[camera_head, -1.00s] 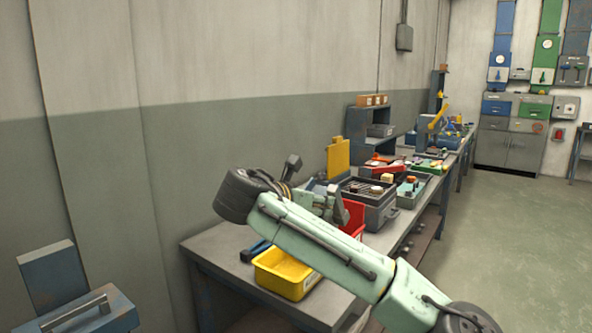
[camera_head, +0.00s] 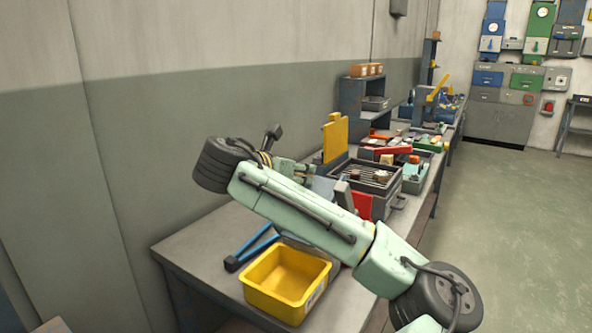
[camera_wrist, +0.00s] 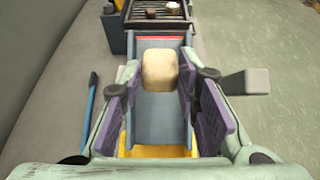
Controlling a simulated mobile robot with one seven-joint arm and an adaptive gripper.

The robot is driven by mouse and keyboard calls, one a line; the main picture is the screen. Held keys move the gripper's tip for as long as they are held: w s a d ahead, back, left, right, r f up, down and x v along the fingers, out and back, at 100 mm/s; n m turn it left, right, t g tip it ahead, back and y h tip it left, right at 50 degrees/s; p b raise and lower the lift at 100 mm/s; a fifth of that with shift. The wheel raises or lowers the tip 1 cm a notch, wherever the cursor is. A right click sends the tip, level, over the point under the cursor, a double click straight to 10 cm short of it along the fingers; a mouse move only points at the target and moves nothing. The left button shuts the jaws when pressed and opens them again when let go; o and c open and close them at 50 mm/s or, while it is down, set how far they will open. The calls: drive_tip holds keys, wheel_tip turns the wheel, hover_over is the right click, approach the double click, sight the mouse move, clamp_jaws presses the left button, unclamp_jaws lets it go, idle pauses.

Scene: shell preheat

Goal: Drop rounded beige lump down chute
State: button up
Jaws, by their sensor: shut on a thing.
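The rounded beige lump (camera_wrist: 160,70) sits between my gripper's purple-padded fingers in the wrist view. My gripper (camera_wrist: 159,80) is shut on it. Below and behind the lump, the grey-blue chute (camera_wrist: 158,120) with raised side walls runs from a red edge at the far end down towards the yellow bin (camera_wrist: 156,152). The lump appears over the chute's upper part; its height above the chute is hard to tell. In the head view, my arm hides most of the chute and the lump. The yellow bin (camera_head: 287,282) stands on the bench near its close end.
A dark grilled box (camera_head: 372,178) with small lumps on top stands beyond the chute. A yellow upright panel (camera_head: 335,140) rises beside it. A blue bar (camera_head: 252,248) lies left of the bin. Several trays and tools crowd the bench further back. The floor at right is clear.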

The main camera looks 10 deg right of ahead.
wheel_tip(320, 180, down, 8)
drive_tip(key=b, duration=0.6)
drive_tip(key=shift+f, duration=0.1)
drive_tip(key=o, duration=1.2)
drive_tip(key=shift+o, duration=0.2)
drive_tip(key=v, duration=1.2)
drive_tip(key=shift+w, duration=0.1)
